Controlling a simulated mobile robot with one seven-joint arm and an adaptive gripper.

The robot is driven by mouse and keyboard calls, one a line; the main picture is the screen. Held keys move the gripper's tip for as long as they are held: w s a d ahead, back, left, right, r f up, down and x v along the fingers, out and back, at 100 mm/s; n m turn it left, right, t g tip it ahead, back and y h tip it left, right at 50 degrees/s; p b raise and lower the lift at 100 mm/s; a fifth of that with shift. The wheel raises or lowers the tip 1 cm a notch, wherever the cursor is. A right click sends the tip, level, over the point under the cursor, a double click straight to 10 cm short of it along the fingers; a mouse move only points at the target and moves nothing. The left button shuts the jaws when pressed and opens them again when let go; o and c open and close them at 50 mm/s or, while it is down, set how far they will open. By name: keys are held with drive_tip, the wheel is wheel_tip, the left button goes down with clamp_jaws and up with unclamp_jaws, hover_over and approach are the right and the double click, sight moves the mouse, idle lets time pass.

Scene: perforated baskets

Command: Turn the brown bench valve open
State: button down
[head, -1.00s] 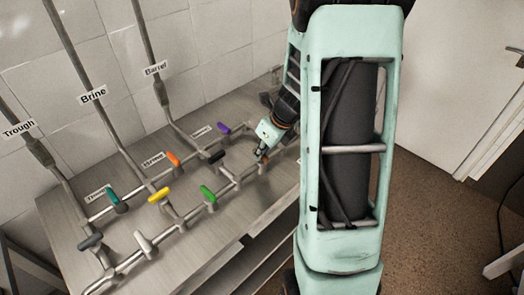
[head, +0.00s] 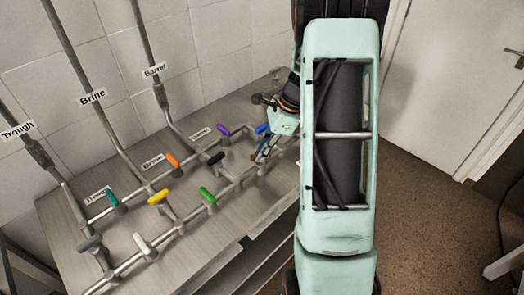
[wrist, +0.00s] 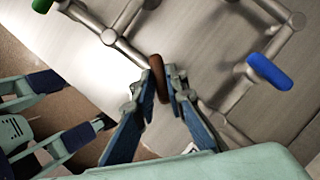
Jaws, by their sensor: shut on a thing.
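The brown valve handle (wrist: 157,75) stands on the pipework in the wrist view, between the two fingertips of my gripper (wrist: 161,88). My gripper is shut on this handle, one finger on each side. In the head view my gripper (head: 266,150) is at the right end of the front pipe, and the brown handle is mostly hidden there by the fingers. The handle lies roughly in line with the fingers in the wrist view.
A blue handle (wrist: 270,72) is to the right of my gripper; it also shows in the head view (head: 262,129). Black (head: 214,158), purple (head: 223,129), green (head: 207,195), orange (head: 172,160) and yellow (head: 158,197) handles are on the pipes to the left.

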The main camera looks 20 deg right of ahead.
drive_tip(key=n, duration=0.2)
drive_tip(key=n+g, duration=0.1)
drive_tip(key=n, duration=0.1)
drive_tip(key=shift+w+g, duration=0.15)
drive_tip(key=shift+g, duration=0.15)
drive_tip(key=shift+n+g+p, duration=0.35)
drive_tip(key=shift+n+g, duration=0.25)
drive_tip(key=shift+n, duration=1.1)
drive_tip(key=c, duration=1.9)
unclamp_jaws()
drive_tip(key=shift+c, duration=0.2)
drive_tip(key=v, duration=1.2)
drive_tip(key=shift+w, duration=0.15)
